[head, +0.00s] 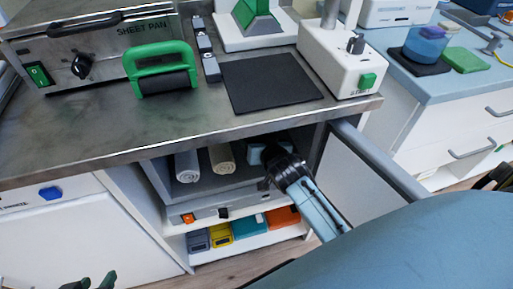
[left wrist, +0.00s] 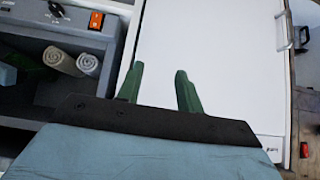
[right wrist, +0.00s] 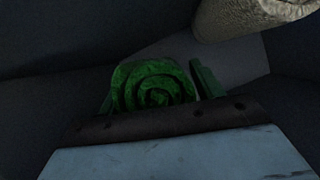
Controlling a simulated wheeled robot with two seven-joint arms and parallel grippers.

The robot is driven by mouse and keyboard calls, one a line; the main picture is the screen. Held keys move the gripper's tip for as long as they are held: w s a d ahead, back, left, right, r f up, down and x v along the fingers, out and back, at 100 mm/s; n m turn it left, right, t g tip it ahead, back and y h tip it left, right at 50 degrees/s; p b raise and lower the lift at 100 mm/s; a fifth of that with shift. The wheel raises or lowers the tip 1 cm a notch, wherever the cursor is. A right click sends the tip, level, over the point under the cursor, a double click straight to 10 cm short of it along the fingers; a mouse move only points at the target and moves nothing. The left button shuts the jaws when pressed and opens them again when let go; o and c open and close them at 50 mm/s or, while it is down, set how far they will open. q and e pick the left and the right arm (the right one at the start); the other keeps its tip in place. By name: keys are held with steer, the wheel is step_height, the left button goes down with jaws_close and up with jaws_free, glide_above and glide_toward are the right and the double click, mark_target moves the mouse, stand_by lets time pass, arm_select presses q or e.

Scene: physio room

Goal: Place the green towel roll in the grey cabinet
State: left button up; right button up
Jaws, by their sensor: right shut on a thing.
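The green towel roll (right wrist: 153,88) shows its spiral end in the right wrist view, between the fingers of my right gripper (right wrist: 155,85), which is shut on it. The right gripper is inside the open grey cabinet (head: 205,190) under the counter, at its right side. Its fingers and the roll are hidden in the head view. I cannot tell whether the roll touches the cabinet floor. My left gripper (left wrist: 158,85) is open and empty in front of the white panel left of the cabinet; its green fingertips (head: 97,281) show at the bottom of the head view.
A grey roll (head: 187,165) and a beige roll (head: 222,158) lie in the cabinet, left of my right gripper. The cabinet door (head: 365,180) stands open at the right, beside my right arm. A shelf below (head: 250,242) holds coloured boxes. The steel counter (head: 110,120) overhangs the cabinet.

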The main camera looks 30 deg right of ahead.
step_height(320, 180, down, 2)
steer(key=b, duration=0.2)
steer(key=shift+f+b, duration=0.15)
steer(key=shift+b, duration=0.2)
steer(key=shift+w+f+b, duration=0.2)
steer(key=shift+f+b, duration=0.5)
steer(key=shift+b, duration=0.35)
arm_select(q)
steer(key=w+d+r+t+h, duration=0.2)
steer(key=r+t, duration=0.4)
steer(key=r, duration=0.3)
steer(key=w+d+r+t+h, duration=0.2)
steer(key=w+r+t, duration=0.1)
steer(key=r+t, duration=0.4)
steer(key=shift+d+r+h, duration=0.25)
steer(key=shift+r+h, duration=0.05)
steer(key=shift+r, duration=0.6)
arm_select(e)
steer(key=shift+f, duration=0.1)
arm_select(q)
steer(key=shift+r, duration=0.15)
arm_select(e)
steer(key=o, duration=1)
steer(key=shift+o, duration=0.2)
